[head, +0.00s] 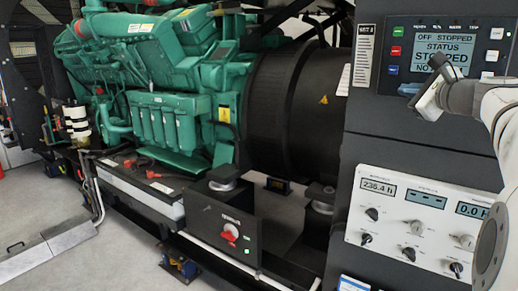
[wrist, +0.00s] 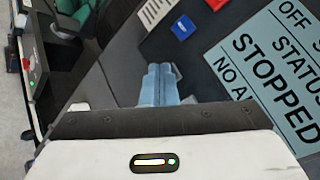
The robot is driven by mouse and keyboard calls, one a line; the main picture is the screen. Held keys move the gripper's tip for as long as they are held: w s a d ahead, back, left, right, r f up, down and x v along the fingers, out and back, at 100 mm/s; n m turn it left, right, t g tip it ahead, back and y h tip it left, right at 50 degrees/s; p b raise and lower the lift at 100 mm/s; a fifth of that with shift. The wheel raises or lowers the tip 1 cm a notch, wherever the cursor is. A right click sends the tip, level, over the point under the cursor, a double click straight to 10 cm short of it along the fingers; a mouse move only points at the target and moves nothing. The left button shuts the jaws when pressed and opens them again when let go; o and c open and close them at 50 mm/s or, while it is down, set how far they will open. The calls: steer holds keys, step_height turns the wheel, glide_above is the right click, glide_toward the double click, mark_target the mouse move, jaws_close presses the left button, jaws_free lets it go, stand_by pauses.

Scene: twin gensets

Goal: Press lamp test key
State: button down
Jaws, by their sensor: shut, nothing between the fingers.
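My gripper (head: 437,62) is shut and empty, in front of the lower part of the controller's display (head: 440,42). In the wrist view its blue-grey fingers (wrist: 160,72) are together, pointing at the dark panel below a blue key (wrist: 183,27). A gap seems to remain, but I cannot tell how wide. Left of the display are a green key (head: 397,31), a red key (head: 395,50) and a blue key (head: 392,70). White keys (head: 496,33) are on its right. The key labels are too small to read, so I cannot tell which is lamp test.
The display reads "STOPPED". A white meter panel (head: 400,245) with knobs lies below. A green engine (head: 165,75) and black generator housing (head: 290,95) stand left of the cabinet. A red switch (head: 229,234) is on a low box. Grey floor (head: 30,210) is open at far left.

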steer(key=shift+f, duration=0.1)
stand_by(0.3)
steer(key=shift+s+a+b, duration=0.4)
steer(key=shift+s+a, duration=0.05)
steer(key=shift+s, duration=0.2)
steer(key=s+a+b, duration=0.2)
steer(key=s+a, duration=0.1)
steer(key=s, duration=0.2)
steer(key=shift+a, duration=0.2)
stand_by(0.6)
